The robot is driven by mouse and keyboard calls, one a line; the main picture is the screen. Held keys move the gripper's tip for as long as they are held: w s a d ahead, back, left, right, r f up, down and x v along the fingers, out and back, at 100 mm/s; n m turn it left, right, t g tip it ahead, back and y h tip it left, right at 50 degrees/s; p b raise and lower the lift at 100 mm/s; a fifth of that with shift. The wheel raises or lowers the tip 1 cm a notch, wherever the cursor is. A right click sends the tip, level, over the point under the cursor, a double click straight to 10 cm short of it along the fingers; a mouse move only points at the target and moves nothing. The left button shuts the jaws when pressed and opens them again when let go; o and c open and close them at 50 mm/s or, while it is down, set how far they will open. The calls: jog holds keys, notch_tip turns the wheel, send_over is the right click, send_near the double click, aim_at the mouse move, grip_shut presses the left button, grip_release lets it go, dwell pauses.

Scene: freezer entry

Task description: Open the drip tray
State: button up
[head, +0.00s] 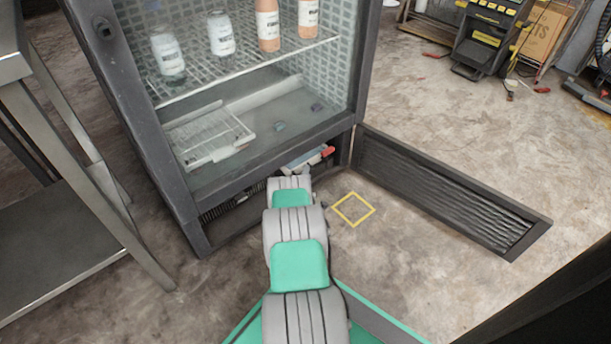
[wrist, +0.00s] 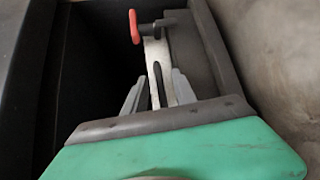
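The freezer's low front compartment (head: 240,208) is exposed below the glass cabinet. A pale part (head: 303,162) with a red end (head: 328,151) shows just past my arm's end; I cannot tell whether it is the drip tray. In the wrist view a red handle (wrist: 135,27) with a dark crossbar stands ahead of my gripper (wrist: 157,72). Grey finger parts flank a pale, slotted metal shape there. I cannot tell whether that shape is gripped or belongs to my fingers. In the head view my arm hides most of the gripper. No drip tray is clearly recognisable.
The dark grille panel (head: 440,190) is swung out to the right on the floor side. A yellow square (head: 353,209) marks the floor beside my arm. A steel table (head: 70,250) stands at left. Bottles (head: 268,26) stand on the shelf above.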

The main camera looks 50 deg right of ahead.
jog(key=shift+x, duration=0.95)
jog(key=shift+c, duration=0.2)
grip_shut()
dwell(0.5)
